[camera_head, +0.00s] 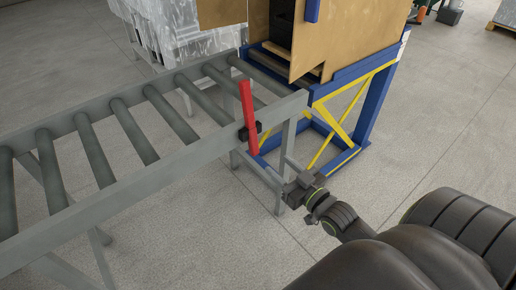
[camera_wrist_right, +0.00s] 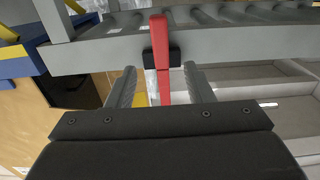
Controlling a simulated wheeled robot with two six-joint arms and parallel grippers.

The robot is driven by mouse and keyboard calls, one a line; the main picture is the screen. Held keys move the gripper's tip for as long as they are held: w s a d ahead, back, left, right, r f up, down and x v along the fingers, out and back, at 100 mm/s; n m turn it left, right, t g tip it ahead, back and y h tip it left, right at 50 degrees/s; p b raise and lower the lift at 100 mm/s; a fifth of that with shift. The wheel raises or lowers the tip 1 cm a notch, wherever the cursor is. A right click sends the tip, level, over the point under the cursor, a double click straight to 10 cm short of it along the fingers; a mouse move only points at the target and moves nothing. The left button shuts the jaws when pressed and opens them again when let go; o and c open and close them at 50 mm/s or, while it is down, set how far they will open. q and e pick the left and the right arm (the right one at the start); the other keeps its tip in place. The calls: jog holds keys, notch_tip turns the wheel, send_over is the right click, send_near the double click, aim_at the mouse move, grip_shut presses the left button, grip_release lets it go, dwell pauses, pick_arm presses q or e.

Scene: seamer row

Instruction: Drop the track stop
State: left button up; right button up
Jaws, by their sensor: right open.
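The track stop appears as a red lever (camera_head: 247,112) on a black mount (camera_head: 250,131) at the side rail of the roller conveyor, near its far end. The lever stands nearly upright, tilted slightly. My right gripper (camera_head: 279,170) is open and empty, below and to the right of the lever in the head view. In the right wrist view the red lever (camera_wrist_right: 160,40) and its black mount (camera_wrist_right: 175,56) lie ahead, lined up with the gap between the open fingers (camera_wrist_right: 160,70). I cannot tell whether a finger touches the lever. My left gripper is not in view.
The grey roller conveyor (camera_head: 165,162) runs from lower left to a blue and yellow frame (camera_head: 372,85) with brown panels (camera_head: 295,50). A conveyor leg (camera_head: 284,150) stands close to my right gripper. Wrapped goods (camera_head: 175,25) stand behind.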

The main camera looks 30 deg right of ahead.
aim_at(256, 145)
jog(key=w, duration=0.3)
jog(key=w+b, duration=0.1)
jog(key=w, duration=0.6)
jog(key=shift+a, duration=0.4)
grip_shut()
